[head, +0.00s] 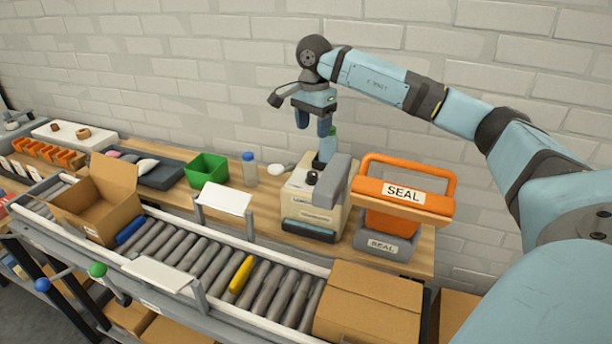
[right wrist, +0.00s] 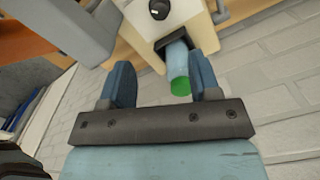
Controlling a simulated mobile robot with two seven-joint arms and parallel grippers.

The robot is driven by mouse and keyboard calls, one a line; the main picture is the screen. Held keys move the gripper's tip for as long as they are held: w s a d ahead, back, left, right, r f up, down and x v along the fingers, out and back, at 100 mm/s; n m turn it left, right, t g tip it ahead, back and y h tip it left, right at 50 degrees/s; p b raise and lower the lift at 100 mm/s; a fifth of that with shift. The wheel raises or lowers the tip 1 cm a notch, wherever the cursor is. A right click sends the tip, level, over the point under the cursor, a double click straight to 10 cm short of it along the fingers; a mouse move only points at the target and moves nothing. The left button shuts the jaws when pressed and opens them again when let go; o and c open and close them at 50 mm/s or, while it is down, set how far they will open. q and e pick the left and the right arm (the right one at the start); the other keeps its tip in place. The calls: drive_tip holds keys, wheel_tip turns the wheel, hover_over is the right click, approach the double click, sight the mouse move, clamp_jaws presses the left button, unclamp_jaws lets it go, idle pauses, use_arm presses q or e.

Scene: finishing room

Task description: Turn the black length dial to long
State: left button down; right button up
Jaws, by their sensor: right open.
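The black length dial (head: 312,177) is a small round knob on top of the cream tape machine (head: 298,205). In the right wrist view the dial (right wrist: 159,9) shows at the top edge with a pale pointer mark; I cannot read its setting. My right gripper (head: 314,120) is open and empty, fingers down, above the back of the machine and apart from the dial. In the right wrist view its fingers (right wrist: 161,78) frame a blue bottle with a green cap (right wrist: 178,65), which stands beyond them in a holder on the machine. My left gripper is out of view.
An orange SEAL device (head: 402,195) stands right of the machine. A roller conveyor (head: 205,250) with an open carton (head: 105,205) and a closed carton (head: 368,305) runs in front. A green bin (head: 206,170) and clear bottle (head: 249,168) stand left. The brick wall is behind.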

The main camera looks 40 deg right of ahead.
sight(312, 173)
wheel_tip(312, 173, down, 13)
drive_tip(key=shift+f, duration=0.2)
idle(0.3)
drive_tip(key=c, duration=0.9)
